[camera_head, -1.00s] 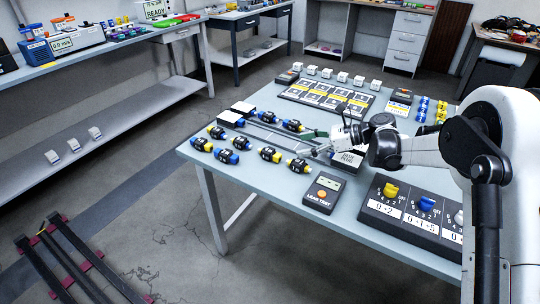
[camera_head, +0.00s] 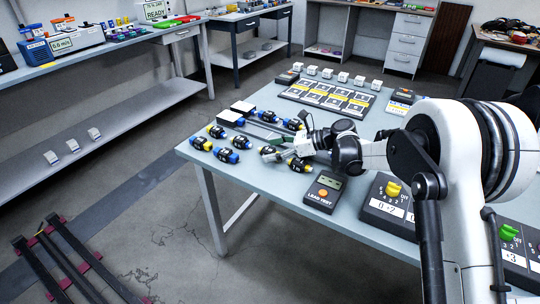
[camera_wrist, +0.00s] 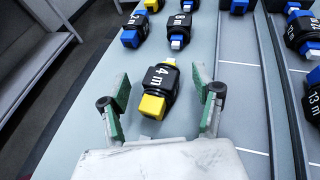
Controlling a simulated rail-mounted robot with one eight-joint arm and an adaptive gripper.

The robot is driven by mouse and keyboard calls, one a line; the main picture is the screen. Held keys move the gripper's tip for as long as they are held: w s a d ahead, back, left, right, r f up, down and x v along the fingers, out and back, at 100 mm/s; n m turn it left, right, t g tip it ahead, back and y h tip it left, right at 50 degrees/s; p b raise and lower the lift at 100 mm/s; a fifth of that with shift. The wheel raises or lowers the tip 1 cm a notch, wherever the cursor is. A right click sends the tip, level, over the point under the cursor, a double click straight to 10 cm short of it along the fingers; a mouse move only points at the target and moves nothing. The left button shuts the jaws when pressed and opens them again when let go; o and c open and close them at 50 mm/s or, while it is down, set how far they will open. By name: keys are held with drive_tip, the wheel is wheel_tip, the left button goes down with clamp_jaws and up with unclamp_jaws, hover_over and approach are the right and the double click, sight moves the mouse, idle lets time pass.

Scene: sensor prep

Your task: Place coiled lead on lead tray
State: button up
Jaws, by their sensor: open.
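My gripper (camera_wrist: 160,97) is open in the wrist view, its green-padded fingers spread on either side of a coiled lead marked 4 m (camera_wrist: 160,82). This lead is black with a yellow end toward me and lies on the table; gaps show between it and both fingers. In the head view my gripper is low over the near-left table, partly covering the leads there. Other coiled leads with blue or yellow ends lie beyond, one marked 6 m (camera_wrist: 180,22). Which surface is the lead tray I cannot tell for sure.
A dark rail (camera_wrist: 285,95) runs along the table right of the 4 m lead, with more leads beyond it. A lead tester (camera_head: 325,190) lies near the front edge, beside a knob panel (camera_head: 390,205). Bare table (camera_wrist: 75,110) is left of the lead.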

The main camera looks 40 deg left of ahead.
drive_tip(key=c, duration=1.6)
clamp_jaws()
